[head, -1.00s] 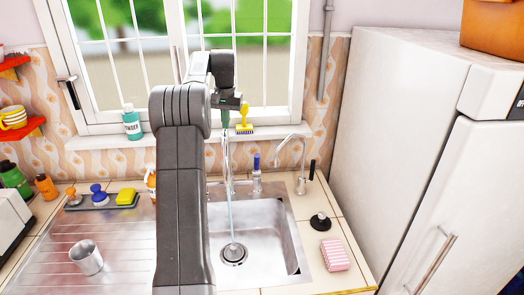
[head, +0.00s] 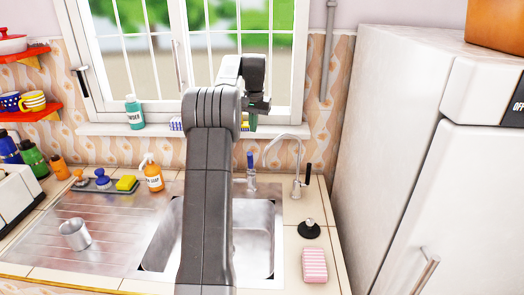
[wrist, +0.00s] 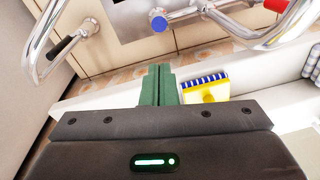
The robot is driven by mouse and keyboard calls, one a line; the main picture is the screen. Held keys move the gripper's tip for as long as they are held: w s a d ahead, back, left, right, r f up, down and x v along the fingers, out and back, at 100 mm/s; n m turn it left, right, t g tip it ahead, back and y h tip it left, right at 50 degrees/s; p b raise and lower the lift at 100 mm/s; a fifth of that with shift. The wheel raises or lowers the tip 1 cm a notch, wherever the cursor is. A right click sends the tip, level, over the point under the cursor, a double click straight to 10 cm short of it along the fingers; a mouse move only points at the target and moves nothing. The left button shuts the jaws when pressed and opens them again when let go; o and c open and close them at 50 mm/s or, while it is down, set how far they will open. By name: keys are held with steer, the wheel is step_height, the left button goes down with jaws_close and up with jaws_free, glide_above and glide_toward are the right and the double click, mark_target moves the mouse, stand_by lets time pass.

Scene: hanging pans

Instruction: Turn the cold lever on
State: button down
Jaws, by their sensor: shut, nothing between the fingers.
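The cold lever, with a blue upright grip (head: 250,160), stands at the back of the sink in the head view. Its blue tip (wrist: 158,24) shows near the top centre of the wrist view, on a chrome fitting. A red-tipped lever (wrist: 275,5) is to its right there. My gripper (head: 253,122) is above the cold lever in the head view, near the windowsill. In the wrist view its green fingers (wrist: 157,68) are together and empty, apart from the blue tip. My arm hides much of the tap and sink.
A curved chrome tap with a black handle (head: 308,170) stands to the right of the cold lever. A soap bottle (head: 152,175) and pink sponge (head: 314,265) flank the sink (head: 255,225).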

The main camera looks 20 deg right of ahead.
steer(key=f, duration=0.6)
steer(key=w+f+p, duration=0.1)
steer(key=f, duration=0.3)
steer(key=shift+w+a, duration=0.1)
steer(key=shift+s+a+f+t+b, duration=0.15)
steer(key=shift+s+f+t+b, duration=0.15)
steer(key=shift+b, duration=0.65)
steer(key=shift+s+a+t+h+b, duration=0.15)
steer(key=shift+s+t+h+b, duration=0.15)
steer(key=shift+b, duration=0.85)
steer(key=shift+s+a+t+b, duration=0.2)
steer(key=shift+s+t+b, duration=0.15)
steer(key=shift+b, duration=0.55)
steer(key=shift+r, duration=0.25)
steer(key=p+v, duration=0.6)
steer(key=v, duration=0.3)
steer(key=shift+r, duration=0.4)
